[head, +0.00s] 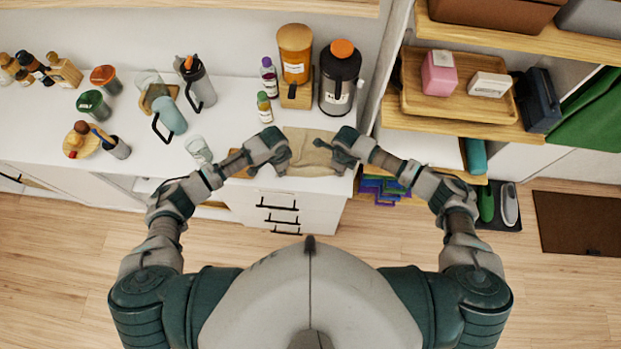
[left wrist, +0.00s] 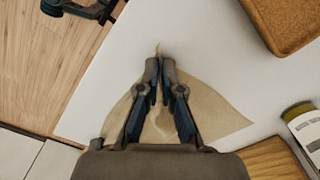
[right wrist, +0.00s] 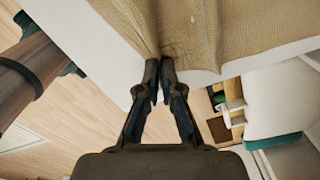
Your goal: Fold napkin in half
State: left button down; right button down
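The tan napkin (head: 305,152) lies on the white counter near its front edge, between my two grippers. In the left wrist view, my left gripper (left wrist: 159,64) is shut with its tips together, and a thin bit of cloth shows at the tips. The napkin (left wrist: 215,112) spreads around and below those fingers. In the right wrist view, my right gripper (right wrist: 159,66) is shut on the napkin's near edge. The napkin (right wrist: 200,32) is creased where it meets the fingertips. The fingers hide part of the cloth in both wrist views.
A cork-topped block (left wrist: 285,22) and a small bottle (head: 264,108) stand near the napkin. A dark jug (head: 340,80) and an amber jar (head: 295,55) stand behind it. A glass (head: 198,150) is to the left. A shelf unit (head: 455,125) adjoins on the right.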

pick_arm(q)
jog(key=shift+s+a+f, duration=0.15)
pick_arm(e)
jog(key=shift+s+d+f, duration=0.1)
jog(key=shift+s+f, duration=0.05)
